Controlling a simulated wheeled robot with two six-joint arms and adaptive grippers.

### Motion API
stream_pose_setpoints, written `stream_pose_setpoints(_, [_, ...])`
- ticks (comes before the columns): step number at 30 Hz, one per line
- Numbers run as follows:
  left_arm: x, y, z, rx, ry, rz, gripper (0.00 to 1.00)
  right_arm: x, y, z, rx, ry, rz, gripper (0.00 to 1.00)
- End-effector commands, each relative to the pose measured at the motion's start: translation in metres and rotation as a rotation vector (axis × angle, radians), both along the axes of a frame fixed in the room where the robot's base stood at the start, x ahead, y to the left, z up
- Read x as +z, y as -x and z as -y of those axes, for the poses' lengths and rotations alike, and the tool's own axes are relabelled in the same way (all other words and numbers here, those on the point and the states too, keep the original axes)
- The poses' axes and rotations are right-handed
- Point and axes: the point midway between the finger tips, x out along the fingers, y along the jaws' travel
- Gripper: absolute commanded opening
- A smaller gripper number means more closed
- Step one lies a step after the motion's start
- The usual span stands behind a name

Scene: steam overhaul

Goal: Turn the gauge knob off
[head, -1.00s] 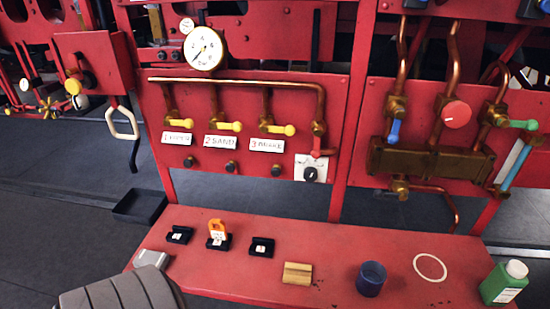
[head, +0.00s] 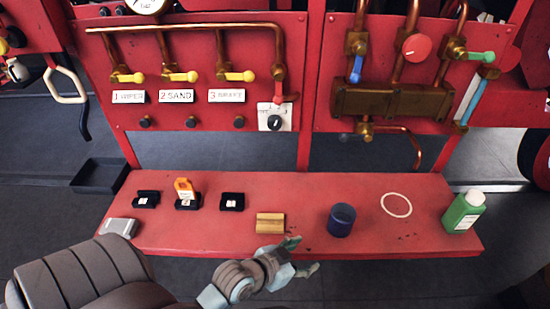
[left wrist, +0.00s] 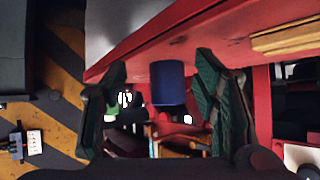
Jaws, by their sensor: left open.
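The gauge knob (head: 275,123) is a black dial on a white plate, on the red panel below a red-handled valve (head: 286,98). A thin pale mark shows on the knob, but its setting is too small to read. The pressure gauge (head: 147,5) is cut off by the top edge of the head view. My left gripper (head: 302,256) is open and empty at the front edge of the bench, well below the knob. Its two fingers stand apart in the left wrist view (left wrist: 162,75). The knob is not seen there. My right gripper is not in view.
The red bench (head: 300,195) carries a wooden block (head: 270,223), a blue cup (head: 341,220), a green bottle (head: 463,212) and small black holders, one with an orange tag (head: 184,188). Yellow-handled valves (head: 180,76) and copper pipes line the panel. Space above the bench's middle is free.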

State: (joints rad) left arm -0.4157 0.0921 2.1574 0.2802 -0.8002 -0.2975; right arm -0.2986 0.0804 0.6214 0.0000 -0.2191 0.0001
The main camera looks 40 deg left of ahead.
Motion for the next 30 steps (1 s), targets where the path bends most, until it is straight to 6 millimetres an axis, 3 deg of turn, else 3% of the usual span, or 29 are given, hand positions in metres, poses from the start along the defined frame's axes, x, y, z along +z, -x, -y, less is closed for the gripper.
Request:
stream_pose_setpoints(4, [0.034, -0.051, 0.0, 0.026, 0.039, 0.279, 0.55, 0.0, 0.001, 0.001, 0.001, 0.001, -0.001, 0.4])
stream_pose_setpoints(7, [0.065, -0.082, -0.016, 0.114, 0.05, 0.508, 0.55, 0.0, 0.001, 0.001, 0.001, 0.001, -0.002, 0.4])
stream_pose_setpoints(10, [0.095, -0.101, -0.051, 0.282, 0.026, 0.733, 0.55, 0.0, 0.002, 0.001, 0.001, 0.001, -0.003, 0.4])
stream_pose_setpoints(14, [0.118, -0.098, -0.111, 0.581, -0.063, 0.945, 0.55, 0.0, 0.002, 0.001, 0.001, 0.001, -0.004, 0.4])
stream_pose_setpoints(16, [0.121, -0.089, -0.133, 0.71, -0.114, 0.997, 0.55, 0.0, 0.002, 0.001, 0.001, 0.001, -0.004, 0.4])
stream_pose_setpoints(20, [0.125, -0.086, -0.153, 0.804, -0.156, 1.028, 0.55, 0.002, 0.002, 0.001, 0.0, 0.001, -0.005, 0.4])
stream_pose_setpoints(23, [0.134, -0.098, -0.163, 0.804, -0.158, 1.032, 0.55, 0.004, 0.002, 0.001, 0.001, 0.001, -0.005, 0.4])
stream_pose_setpoints(30, [0.16, -0.149, -0.202, 0.803, -0.157, 1.033, 0.55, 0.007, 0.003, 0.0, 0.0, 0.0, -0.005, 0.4])
